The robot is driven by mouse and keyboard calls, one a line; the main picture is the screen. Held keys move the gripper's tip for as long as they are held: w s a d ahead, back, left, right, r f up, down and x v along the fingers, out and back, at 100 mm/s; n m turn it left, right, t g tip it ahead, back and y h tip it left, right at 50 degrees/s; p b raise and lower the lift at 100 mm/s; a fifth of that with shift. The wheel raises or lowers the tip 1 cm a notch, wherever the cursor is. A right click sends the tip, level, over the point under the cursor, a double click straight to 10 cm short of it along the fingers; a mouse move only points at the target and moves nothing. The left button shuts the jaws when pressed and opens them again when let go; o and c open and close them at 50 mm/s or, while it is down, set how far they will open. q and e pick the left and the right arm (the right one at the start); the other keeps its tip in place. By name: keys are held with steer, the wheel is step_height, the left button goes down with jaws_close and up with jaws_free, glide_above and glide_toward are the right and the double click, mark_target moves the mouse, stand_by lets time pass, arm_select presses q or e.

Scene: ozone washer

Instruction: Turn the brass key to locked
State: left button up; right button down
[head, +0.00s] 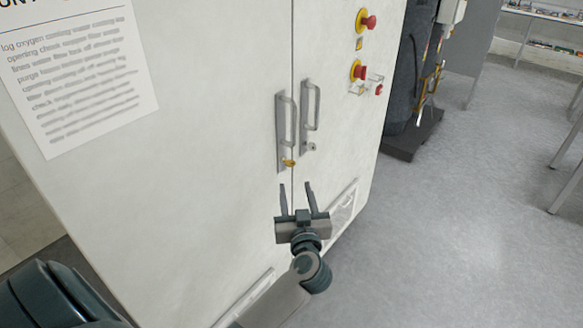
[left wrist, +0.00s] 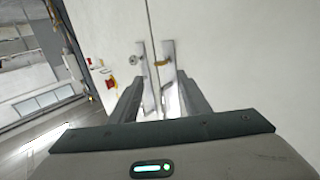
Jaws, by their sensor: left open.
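The brass key (head: 288,163) sits in the lower end of the left door handle's plate (head: 281,130) on the white cabinet. It also shows in the left wrist view (left wrist: 162,63), small, between the finger lines and beyond the tips. Its exact turn angle is too small to tell. My left gripper (head: 296,187) is open and empty, just below the key and apart from it, fingers pointing up toward it. In the left wrist view, the left gripper's fingers (left wrist: 158,98) stand on either side of the handle plates. My right gripper is not in view.
A second handle (head: 311,106) with a small round lock (head: 310,147) is on the right door. Red emergency buttons (head: 358,71) are at upper right. A paper notice (head: 76,70) is on the left door. Grey floor (head: 460,210) is clear to the right.

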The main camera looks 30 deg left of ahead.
mark_target(290, 163)
arm_select(q)
steer(key=p+x, duration=0.1)
steer(key=x, duration=0.9)
steer(key=shift+s, duration=0.15)
steer(key=c, duration=1)
